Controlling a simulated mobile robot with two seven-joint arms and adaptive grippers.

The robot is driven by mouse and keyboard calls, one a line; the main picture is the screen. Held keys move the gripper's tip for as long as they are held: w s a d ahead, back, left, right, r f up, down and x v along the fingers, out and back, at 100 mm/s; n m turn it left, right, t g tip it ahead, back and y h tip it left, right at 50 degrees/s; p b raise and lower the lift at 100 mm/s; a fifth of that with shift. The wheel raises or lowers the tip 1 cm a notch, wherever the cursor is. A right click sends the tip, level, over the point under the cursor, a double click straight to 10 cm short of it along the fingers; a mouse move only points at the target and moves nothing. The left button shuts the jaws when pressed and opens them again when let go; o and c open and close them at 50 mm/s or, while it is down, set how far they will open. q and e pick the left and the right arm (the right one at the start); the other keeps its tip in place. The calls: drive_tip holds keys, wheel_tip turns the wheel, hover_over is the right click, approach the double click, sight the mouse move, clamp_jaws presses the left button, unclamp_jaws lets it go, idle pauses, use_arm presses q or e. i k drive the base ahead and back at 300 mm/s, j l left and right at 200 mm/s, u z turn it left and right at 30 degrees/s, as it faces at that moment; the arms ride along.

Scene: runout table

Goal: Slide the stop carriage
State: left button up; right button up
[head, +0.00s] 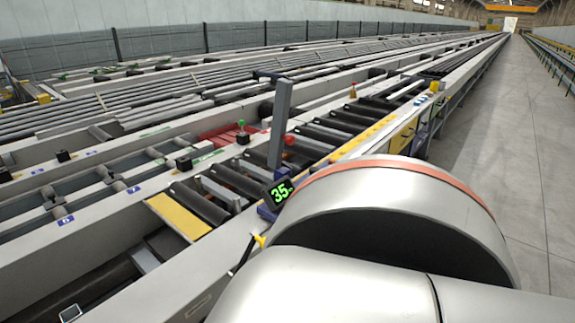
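What appears to be the stop carriage stands on the roller table: an upright grey post (280,122), a red knob (290,139) beside it, and a dark display (280,192) that reads 35 in green. A blue part (267,212) shows beside the display. A yellow-tipped lever (259,240) sticks out near the table's front edge. My large silver arm link fills the lower right and hides the near part of the table edge there. Neither gripper is in view, so I cannot see where they are relative to the carriage.
Dark rollers (199,203) run along the table, with a yellow plate (178,215) at their near end. A yellow strip (363,137) lines the right edge. A green-topped control (242,132) stands behind. Clear grey floor (520,150) lies to the right.

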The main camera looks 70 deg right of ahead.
sight(275, 196)
drive_tip(key=z, duration=2.3)
drive_tip(key=i+l+u, duration=0.2)
drive_tip(key=k+j, duration=0.05)
drive_tip(key=k, duration=0.05)
